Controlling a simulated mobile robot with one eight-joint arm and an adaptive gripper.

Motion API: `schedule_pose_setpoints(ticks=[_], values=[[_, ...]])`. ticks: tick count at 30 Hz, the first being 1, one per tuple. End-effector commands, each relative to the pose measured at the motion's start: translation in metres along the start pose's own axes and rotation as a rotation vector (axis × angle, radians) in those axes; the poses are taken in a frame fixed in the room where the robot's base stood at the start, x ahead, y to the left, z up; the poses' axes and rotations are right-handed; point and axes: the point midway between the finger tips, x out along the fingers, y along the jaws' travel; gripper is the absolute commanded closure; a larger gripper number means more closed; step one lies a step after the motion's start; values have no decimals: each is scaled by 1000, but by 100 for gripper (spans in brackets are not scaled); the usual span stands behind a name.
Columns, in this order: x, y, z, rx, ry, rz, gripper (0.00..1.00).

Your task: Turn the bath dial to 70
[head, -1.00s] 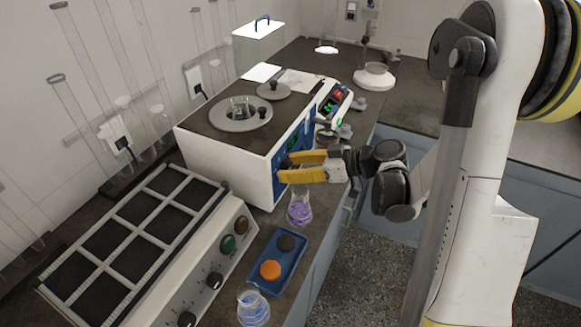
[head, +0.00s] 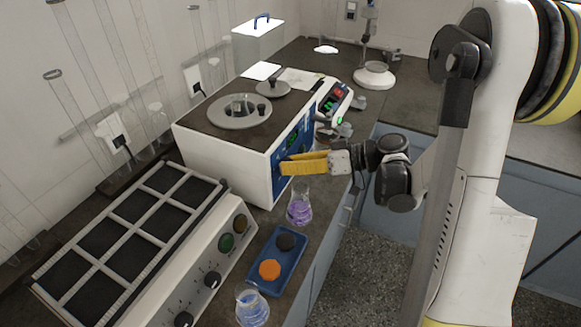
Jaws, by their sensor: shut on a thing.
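The water bath (head: 222,165) is a white box with a dark top, and its blue control front (head: 291,150) faces right. A green display (head: 294,138) glows on that front, too small to read. My gripper (head: 284,164), with yellow fingers, is at the lower part of the blue front, its fingers close together and pointing left. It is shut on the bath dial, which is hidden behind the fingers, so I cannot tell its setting.
A flask of purple liquid (head: 299,209) stands just below my gripper near the counter edge. A device with a red display (head: 333,98) stands behind.

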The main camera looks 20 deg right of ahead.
Motion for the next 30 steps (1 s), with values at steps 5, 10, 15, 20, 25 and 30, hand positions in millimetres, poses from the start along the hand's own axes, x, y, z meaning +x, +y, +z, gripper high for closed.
schedule_pose_setpoints(ticks=[5, 10, 15, 20, 25, 30], values=[[1, 2, 2, 152, 11, -66, 100], [1, 1, 2, 300, 22, -129, 100], [1, 1, 2, 449, 34, -192, 100], [1, 1, 2, 589, 46, -252, 100], [1, 0, 2, 737, 58, -314, 100], [1, 0, 2, 881, 69, -376, 100]])
